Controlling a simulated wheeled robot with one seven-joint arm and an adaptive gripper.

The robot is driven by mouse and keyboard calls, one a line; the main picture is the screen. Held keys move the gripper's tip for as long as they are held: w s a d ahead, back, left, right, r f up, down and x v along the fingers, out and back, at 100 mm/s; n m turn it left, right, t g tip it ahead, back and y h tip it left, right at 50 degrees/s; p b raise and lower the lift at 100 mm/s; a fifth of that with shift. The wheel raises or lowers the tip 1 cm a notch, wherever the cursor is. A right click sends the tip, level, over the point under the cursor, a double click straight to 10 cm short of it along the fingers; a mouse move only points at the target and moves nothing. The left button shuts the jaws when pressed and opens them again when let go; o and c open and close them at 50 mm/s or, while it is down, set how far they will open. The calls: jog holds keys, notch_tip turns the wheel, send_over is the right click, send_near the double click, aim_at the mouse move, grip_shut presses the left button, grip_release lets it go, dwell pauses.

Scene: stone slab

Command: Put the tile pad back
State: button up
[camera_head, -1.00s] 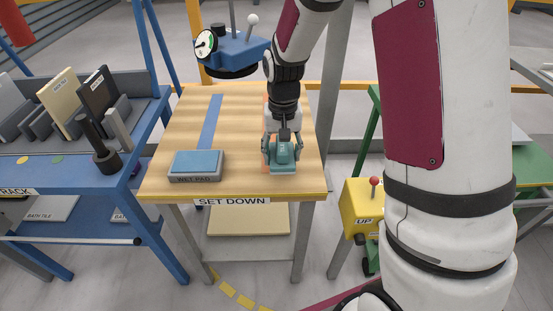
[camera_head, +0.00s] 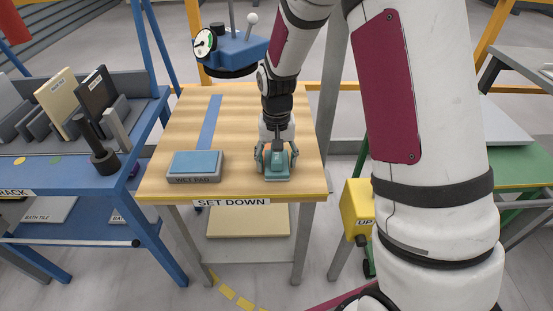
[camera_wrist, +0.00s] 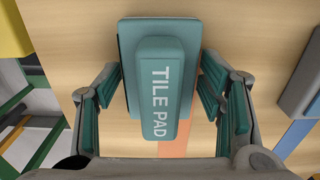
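The tile pad (camera_head: 276,174) is a teal block with a raised, lettered grip. It is at the front right of the wooden set-down table (camera_head: 240,130). In the wrist view the tile pad (camera_wrist: 167,85) shows its "TILE PAD" lettering and a grey lower edge. My gripper (camera_head: 276,158) is over it, with one finger on each side. In the wrist view my gripper (camera_wrist: 163,88) has its teal finger pads spread, with gaps to the grip on both sides. The pad appears to rest on the tabletop; its underside is hidden.
A blue-topped wet pad (camera_head: 196,166) sits at the table's front left. A blue press-like tool with a dial (camera_head: 232,52) hangs over the back. The blue rack (camera_head: 60,185) with tiles stands at left. A yellow "UP" box (camera_head: 357,210) is right of the table.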

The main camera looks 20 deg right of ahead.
aim_at(277, 154)
dwell(0.3)
notch_tip(277, 154, up, 12)
jog(key=shift+r+p, duration=0.1)
jog(key=shift+p, duration=0.8)
jog(key=s+r+n+t, duration=0.1)
jog(key=s+r+n, duration=0.1)
jog(key=s+r, duration=1.2)
jog(key=s+f+n+t, duration=0.1)
jog(key=s+f, duration=0.1)
jog(key=s, duration=1.6)
jog(key=shift+n, duration=0.3)
notch_tip(277, 154, up, 12)
jog(key=t+p, duration=0.2)
jog(key=p, duration=0.8)
jog(key=shift+d+f, duration=0.2)
jog(key=shift+f, duration=0.05)
